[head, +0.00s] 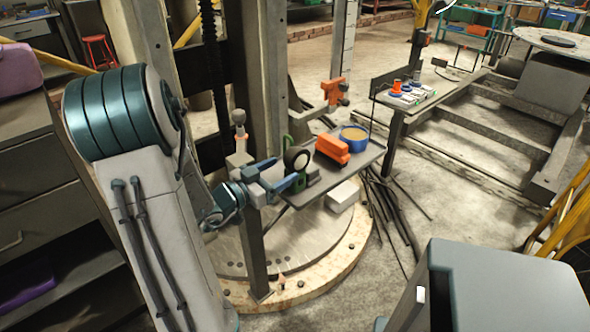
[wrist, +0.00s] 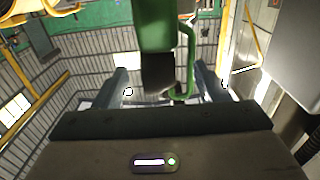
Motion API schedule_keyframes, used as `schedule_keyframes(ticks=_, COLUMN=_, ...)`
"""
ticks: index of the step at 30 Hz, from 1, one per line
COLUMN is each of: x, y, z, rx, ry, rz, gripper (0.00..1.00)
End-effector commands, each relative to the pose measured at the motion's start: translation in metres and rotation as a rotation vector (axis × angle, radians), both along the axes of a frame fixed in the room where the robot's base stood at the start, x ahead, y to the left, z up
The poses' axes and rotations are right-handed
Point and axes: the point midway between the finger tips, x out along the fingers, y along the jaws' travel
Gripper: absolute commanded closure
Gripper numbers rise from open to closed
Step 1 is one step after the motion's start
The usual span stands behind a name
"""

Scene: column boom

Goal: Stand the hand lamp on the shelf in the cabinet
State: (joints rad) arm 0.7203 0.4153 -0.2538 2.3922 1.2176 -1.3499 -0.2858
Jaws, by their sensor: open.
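The hand lamp (head: 297,158), green with a round black head, stands on a small grey tray table (head: 350,170). In the wrist view, the lamp (wrist: 158,30) shows as a green body with a dark lower part and a green loop handle. My gripper (head: 281,173) is open at the left end of the tray, with its blue fingers around the lamp. In the wrist view, the fingers of my gripper (wrist: 163,88) stand to either side of the lamp, with gaps showing. A grey cabinet (head: 35,185) with drawers and an open lower shelf stands at the left.
An orange-red box (head: 332,149) and a blue-rimmed tub (head: 355,138) share the tray. Purple items lie on and in the cabinet. A post with orange clamps (head: 334,93) rises behind the tray. Dark rods lie on the floor to the right. A grey box stands front right.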

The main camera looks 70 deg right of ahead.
Motion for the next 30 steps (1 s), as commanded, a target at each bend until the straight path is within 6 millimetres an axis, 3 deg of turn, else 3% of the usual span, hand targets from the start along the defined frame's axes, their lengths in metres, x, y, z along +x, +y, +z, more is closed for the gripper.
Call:
schedule_keyframes(ticks=21, x=-0.039, y=-0.062, z=0.002, rx=0.001, ry=-0.001, rz=0.0, gripper=0.35)
schedule_keyframes(ticks=30, x=-0.04, y=-0.065, z=0.003, rx=0.002, ry=-0.001, rz=0.002, gripper=0.35)
